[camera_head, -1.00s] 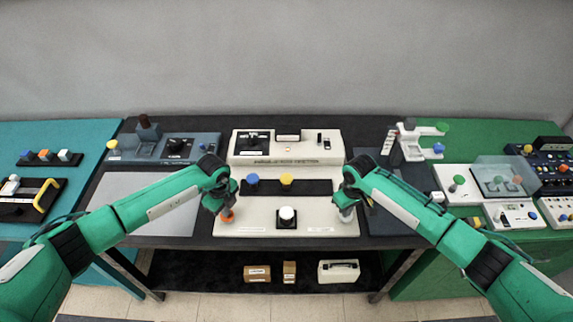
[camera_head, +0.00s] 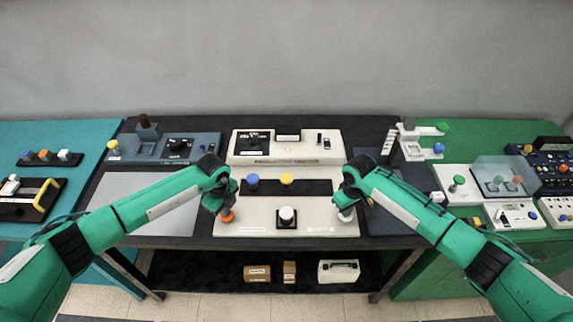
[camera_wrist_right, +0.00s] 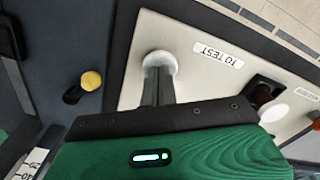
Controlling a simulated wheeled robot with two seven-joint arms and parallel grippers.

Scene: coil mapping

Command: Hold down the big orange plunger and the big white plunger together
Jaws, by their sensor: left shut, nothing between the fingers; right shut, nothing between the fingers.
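The big orange plunger (camera_head: 227,215) stands at the left front of the cream panel (camera_head: 258,214). My left gripper (camera_head: 222,207) is shut and empty, with its tips on or just above the orange top; the head view does not show which. The big white plunger (camera_head: 345,215) stands at the panel's right front and shows in the right wrist view (camera_wrist_right: 160,60). My right gripper (camera_head: 346,207) is shut and empty. In the right wrist view its fingers (camera_wrist_right: 158,82) reach the white top and hide part of it; they appear to touch it.
A white button (camera_head: 287,215) on a black base sits between the plungers. Blue (camera_head: 252,180) and yellow (camera_head: 287,179) knobs stand on a black strip behind. A cream console (camera_head: 286,147) is at the back. A yellow knob (camera_wrist_right: 91,80) lies beyond the panel in the wrist view.

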